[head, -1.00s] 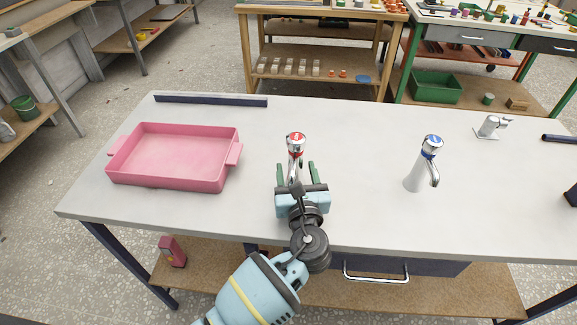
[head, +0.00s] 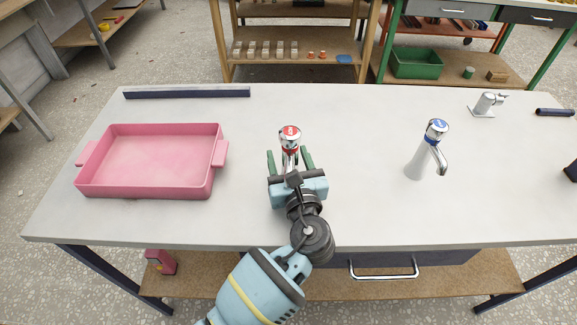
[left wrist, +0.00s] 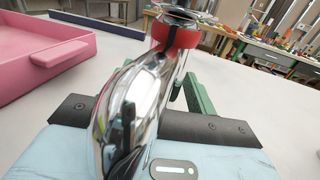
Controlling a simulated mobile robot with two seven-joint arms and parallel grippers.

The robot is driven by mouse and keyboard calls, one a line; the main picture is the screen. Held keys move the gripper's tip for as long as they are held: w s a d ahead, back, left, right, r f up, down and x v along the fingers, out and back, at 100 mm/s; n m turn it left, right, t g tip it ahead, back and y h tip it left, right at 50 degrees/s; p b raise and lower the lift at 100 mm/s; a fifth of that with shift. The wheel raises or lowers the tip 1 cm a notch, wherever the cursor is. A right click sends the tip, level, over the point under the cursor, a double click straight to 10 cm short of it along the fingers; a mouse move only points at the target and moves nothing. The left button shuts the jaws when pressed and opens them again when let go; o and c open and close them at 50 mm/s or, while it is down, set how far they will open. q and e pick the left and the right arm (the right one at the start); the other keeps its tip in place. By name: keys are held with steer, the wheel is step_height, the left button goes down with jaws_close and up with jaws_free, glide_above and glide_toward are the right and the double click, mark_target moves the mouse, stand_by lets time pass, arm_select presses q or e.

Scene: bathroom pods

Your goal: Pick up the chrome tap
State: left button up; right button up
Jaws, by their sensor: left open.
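The shiny chrome tap (head: 290,146) with a red ring and red-marked top stands upright on the pale worktop, left of the middle. My left gripper (head: 288,160) reaches it from the front edge, open, with its green fingers on either side of the tap's body. In the left wrist view the chrome tap (left wrist: 138,100) fills the middle, its spout toward my palm; one green finger (left wrist: 198,98) shows to its right. The other finger is mostly hidden behind the tap. I cannot tell whether either finger touches it. My right gripper is not in view.
A pink tray (head: 150,160) stands left of the tap. A duller silver tap (head: 425,155) with a blue ring stands to the right, a small white fitting (head: 487,104) behind it. A dark bar (head: 187,93) lies along the back edge. The worktop between the two taps is clear.

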arm_select(q)
jaws_close()
steer(key=shift+r, duration=0.1)
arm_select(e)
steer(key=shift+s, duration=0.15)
